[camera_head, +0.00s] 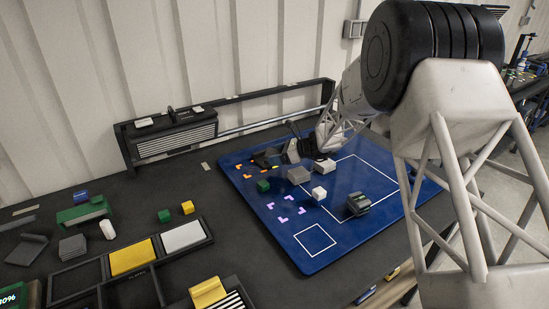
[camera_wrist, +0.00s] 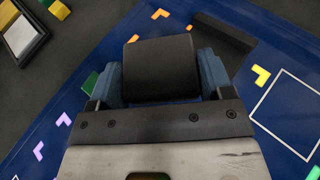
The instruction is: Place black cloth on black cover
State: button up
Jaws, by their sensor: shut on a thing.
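My gripper (camera_wrist: 160,80) has its blue fingers on either side of a dark, block-shaped thing that looks like the black cloth (camera_wrist: 160,62). The held thing is small, smooth and rounded at its edges. In the head view my gripper (camera_head: 291,150) is low over the far left part of the blue mat, and the cloth is hard to make out there. I cannot tell whether this is the black cover. A dark patch (camera_head: 264,160) shows beside my gripper in the head view.
The blue mat (camera_head: 318,260) carries a green block (camera_head: 263,186), a grey block (camera_head: 299,175), white blocks (camera_head: 319,194) and a dark device (camera_head: 358,204). A black tray (camera_head: 130,284) with yellow and white pads stands at left. A rail with a striped panel (camera_head: 176,140) runs behind.

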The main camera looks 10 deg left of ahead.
aim_at(274, 149)
jog(key=shift+w+a+f, duration=0.1)
jog(key=shift+w+a, duration=0.2)
jog(key=shift+w, duration=0.35)
jog(key=shift+w+a+f, duration=0.1)
jog(key=shift+w+a, duration=0.2)
jog(key=shift+w, duration=0.4)
jog(key=shift+w+a, duration=0.3)
jog(key=shift+w, duration=0.35)
jog(key=shift+f, duration=0.1)
jog(key=shift+f, duration=1.65)
jog(key=shift+f, duration=0.15)
jog(key=o, duration=0.9)
jog(key=shift+d+r, duration=0.15)
jog(key=shift+r, duration=0.05)
jog(key=v, duration=1.1)
jog(key=shift+d+r, duration=0.2)
jog(key=shift+d, duration=0.15)
